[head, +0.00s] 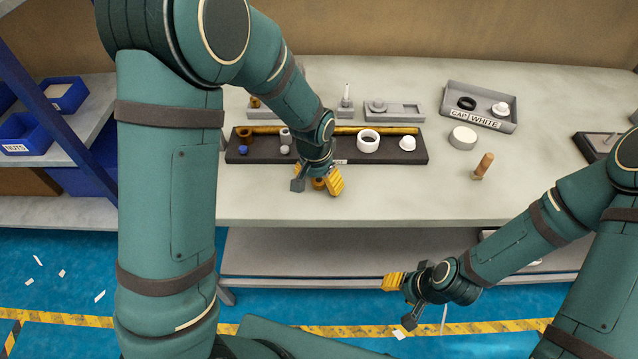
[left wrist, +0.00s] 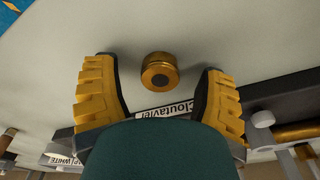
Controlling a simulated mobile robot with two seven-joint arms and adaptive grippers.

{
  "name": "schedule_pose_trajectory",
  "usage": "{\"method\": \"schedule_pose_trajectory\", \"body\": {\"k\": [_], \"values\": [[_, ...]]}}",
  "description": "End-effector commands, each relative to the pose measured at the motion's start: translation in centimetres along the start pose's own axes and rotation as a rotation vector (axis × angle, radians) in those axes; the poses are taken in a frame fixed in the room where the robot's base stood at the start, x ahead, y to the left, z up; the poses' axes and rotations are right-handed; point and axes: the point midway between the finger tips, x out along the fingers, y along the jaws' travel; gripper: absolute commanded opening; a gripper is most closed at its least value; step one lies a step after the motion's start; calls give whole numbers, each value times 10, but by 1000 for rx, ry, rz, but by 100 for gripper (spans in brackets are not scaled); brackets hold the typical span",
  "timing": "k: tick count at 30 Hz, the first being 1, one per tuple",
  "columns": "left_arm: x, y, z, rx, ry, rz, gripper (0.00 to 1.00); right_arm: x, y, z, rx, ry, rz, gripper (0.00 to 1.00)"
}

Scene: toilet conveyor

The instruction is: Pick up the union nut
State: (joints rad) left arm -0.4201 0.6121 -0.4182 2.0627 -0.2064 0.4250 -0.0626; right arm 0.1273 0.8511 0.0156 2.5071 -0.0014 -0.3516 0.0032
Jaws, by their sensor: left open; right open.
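A short brass cylinder that looks like the union nut (left wrist: 158,72) stands on the pale bench top in the left wrist view. In the head view the nut (head: 318,184) is partly hidden under my left gripper. My left gripper (head: 317,187) is open over the front of the bench. Its two yellow ridged fingers lie on either side of the nut in the left wrist view, with a gap on both sides. My right gripper (head: 401,302) is open and empty, in front of the bench and away from the nut.
A dark tray (head: 340,156) with several fittings lies just behind the nut. The front bench strip is mostly clear.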

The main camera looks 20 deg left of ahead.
Motion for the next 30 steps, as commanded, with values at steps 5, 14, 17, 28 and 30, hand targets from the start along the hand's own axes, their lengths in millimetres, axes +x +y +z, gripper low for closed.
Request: {"method": "schedule_pose_trajectory", "body": {"k": [5,14,17,28,30], "values": [[4,0,-1,0,2,0,72,1,0,0,0,1,0,47],[4,0,0,0,2,0,0,1,0,0,0,1,0,47],[4,0,0,0,2,0,0,1,0,0,0,1,0,47],[-3,0,-2,0,3,0,0,-1,0,0,0,0,0,47],[-13,0,-3,0,5,0,0,-4,-2,0,0,-1,0,47]]}}
